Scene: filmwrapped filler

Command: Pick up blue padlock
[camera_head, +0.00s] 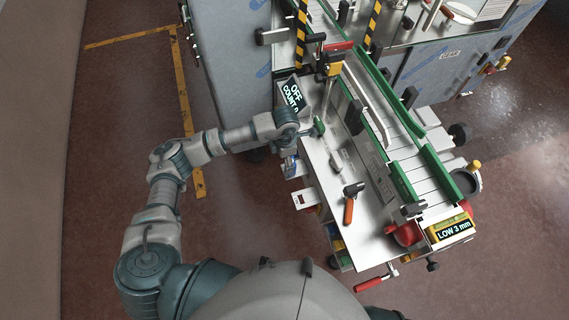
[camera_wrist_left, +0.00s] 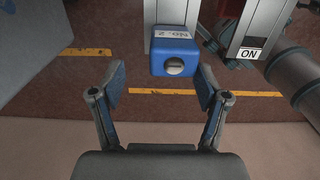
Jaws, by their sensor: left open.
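The blue padlock (camera_wrist_left: 174,56) shows in the left wrist view, at top centre. It is a blue block with a white label on top and a round silver keyhole disc facing the camera. It sits against a pale grey upright part. My left gripper (camera_wrist_left: 160,84) is open and empty, with its two fingers spread below the padlock in that picture and not touching it. In the head view my left gripper (camera_head: 304,128) is at the left edge of the white machine table, and I cannot make out the padlock there. My right gripper is not in view.
A white table (camera_head: 325,185) holds an orange-handled tool (camera_head: 349,204). A green-edged conveyor (camera_head: 410,150) runs beside it. An "OFF COUNT 0" display (camera_head: 292,94) stands near my gripper. A grey post with an "ON" plate (camera_wrist_left: 250,53) is right of the padlock. Open floor lies left.

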